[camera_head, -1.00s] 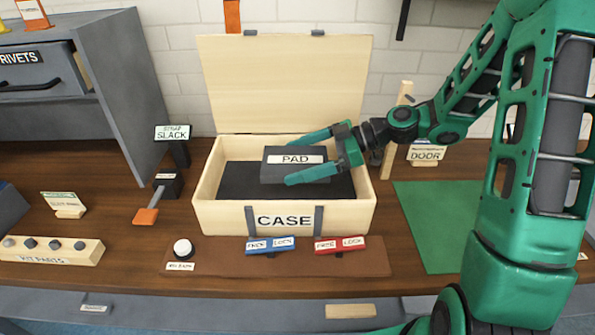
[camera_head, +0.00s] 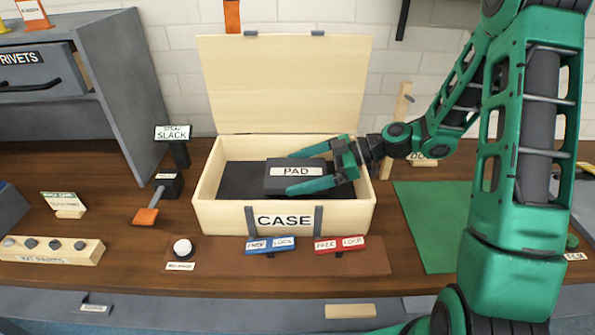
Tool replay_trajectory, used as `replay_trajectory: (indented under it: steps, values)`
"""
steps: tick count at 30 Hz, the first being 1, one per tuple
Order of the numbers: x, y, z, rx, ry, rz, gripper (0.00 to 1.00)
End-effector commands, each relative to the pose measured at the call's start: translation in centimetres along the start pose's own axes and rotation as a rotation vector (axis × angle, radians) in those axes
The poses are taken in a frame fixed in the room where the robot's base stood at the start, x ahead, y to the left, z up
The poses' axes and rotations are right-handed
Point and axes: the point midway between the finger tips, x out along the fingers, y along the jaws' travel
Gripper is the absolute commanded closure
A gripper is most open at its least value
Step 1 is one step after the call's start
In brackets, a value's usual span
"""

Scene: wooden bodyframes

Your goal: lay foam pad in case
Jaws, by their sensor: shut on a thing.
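The case (camera_head: 213,213) is a pale wooden box on the bench with its lid (camera_head: 285,85) standing open at the back. The pad (camera_head: 293,184) is a dark grey block with a white PAD label, inside the case's opening at the right half. My gripper (camera_head: 305,167) reaches in from the right, with one green finger on the pad's far side and one on its near side, shut on it. A dark lining shows on the case floor at the left. The pad's underside is hidden, so I cannot tell whether it touches the floor.
A blue latch (camera_head: 270,245) and a red latch (camera_head: 340,244) lie in front of the case, beside a white button (camera_head: 183,248). A SLACK sign (camera_head: 173,133) and orange-ended lever (camera_head: 146,216) stand left. A green mat (camera_head: 432,220) lies clear at right.

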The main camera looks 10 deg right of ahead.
Motion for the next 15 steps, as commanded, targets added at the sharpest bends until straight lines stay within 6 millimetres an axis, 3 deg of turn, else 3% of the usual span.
replay_trajectory:
  steps: [12, 13, 15]
  values:
    - [0.5, -0.3, 1.5, 0.018, -0.008, -0.007, 0.28]
    - [0.6, -0.3, 1.5, 0.019, -0.008, -0.007, 0.0]
    - [0.6, -0.3, 1.5, 0.02, -0.008, -0.009, 0.0]
